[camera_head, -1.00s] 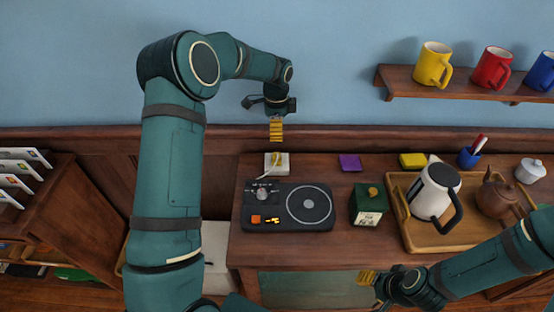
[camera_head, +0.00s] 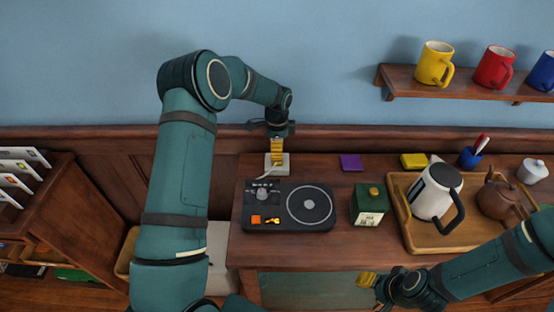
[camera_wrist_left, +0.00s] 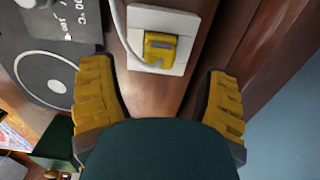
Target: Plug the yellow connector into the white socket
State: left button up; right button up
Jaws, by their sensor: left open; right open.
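The white socket (camera_head: 284,169) is a square plate at the back left of the desk, by the wall. In the left wrist view, the yellow connector (camera_wrist_left: 160,48) lies over the middle of the white socket (camera_wrist_left: 180,25), with a white cable beside it; how deep it sits I cannot tell. My left gripper (camera_head: 277,152) is directly over the socket, its yellow fingers hiding the connector in the head view. In the wrist view, its fingers (camera_wrist_left: 160,82) are spread wide, with the connector just beyond and between the tips. My right gripper (camera_head: 367,280) is open and empty at the desk's front edge.
A black turntable-like device (camera_head: 288,207) stands in front of the socket. A green box (camera_head: 370,204) is right of it. A wooden tray (camera_head: 412,236) holds a white kettle (camera_head: 436,190) and a brown teapot (camera_head: 497,198). A purple pad (camera_head: 350,162) lies behind.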

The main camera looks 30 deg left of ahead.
pick_arm(q)
notch_tip(320, 180, down, 6)
jog(key=shift+r, duration=0.2)
jog(key=c, duration=1.3)
notch_tip(320, 180, up, 10)
jog(key=shift+r, duration=0.1)
notch_tip(320, 180, down, 3)
jog(key=b, duration=0.3)
